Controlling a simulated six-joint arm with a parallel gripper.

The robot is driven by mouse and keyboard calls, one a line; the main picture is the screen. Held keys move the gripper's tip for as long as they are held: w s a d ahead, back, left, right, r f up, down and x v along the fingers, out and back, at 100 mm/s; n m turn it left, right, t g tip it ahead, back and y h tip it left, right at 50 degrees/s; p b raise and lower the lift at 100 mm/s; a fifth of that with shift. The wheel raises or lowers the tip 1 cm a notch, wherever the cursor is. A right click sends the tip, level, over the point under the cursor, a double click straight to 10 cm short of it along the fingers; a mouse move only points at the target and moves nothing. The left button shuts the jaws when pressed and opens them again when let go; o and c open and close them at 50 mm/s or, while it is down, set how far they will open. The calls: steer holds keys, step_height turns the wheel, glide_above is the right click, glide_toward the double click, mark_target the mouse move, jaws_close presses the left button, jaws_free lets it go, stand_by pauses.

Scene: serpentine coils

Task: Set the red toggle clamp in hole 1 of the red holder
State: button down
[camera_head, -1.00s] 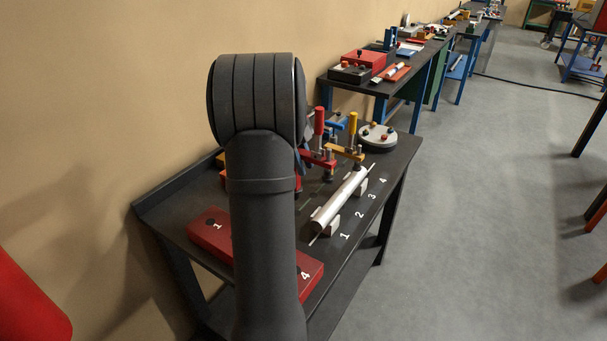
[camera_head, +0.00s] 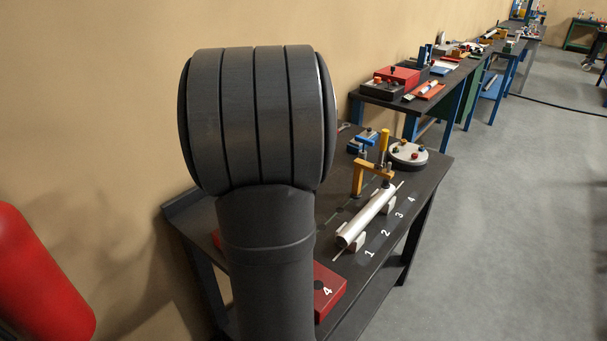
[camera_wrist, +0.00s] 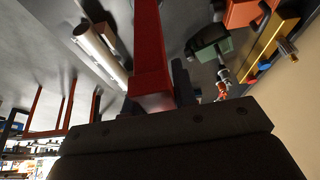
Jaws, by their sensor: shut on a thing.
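The red toggle clamp (camera_wrist: 150,60) shows in the wrist view as a red bar running up from between the jaws. My gripper (camera_wrist: 155,95) is shut on it. In the head view my thick grey arm hides both the gripper and the clamp. The red holder (camera_head: 328,290) lies at the near end of the dark bench. Its end marked 4 shows to the right of my arm and a sliver shows to the left. Hole 1 is hidden behind my arm.
A silver cylinder (camera_head: 366,217) rests on pale supports beside the printed numbers. A yellow clamp (camera_head: 359,178) stands at it, with a blue clamp (camera_head: 357,144) behind. A round grey disc (camera_head: 408,154) with knobs sits at the bench's far end. A beige wall runs along the left.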

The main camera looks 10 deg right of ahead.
steer(key=s+a+r+n+g+y, duration=0.25)
steer(key=a+n, duration=0.65)
steer(key=n, duration=0.9)
steer(key=s+a+r+n+g+y, duration=0.1)
steer(key=a+n+g+y, duration=0.3)
steer(key=a+n, duration=0.9)
steer(key=shift+d+f+n, duration=0.95)
steer(key=shift+f+n, duration=0.15)
steer(key=shift+f, duration=0.05)
steer(key=shift+d+f+n, duration=0.95)
steer(key=shift+f+n, duration=0.15)
steer(key=shift+f, duration=0.15)
steer(key=shift+f, duration=1.4)
steer(key=shift+f, duration=0.25)
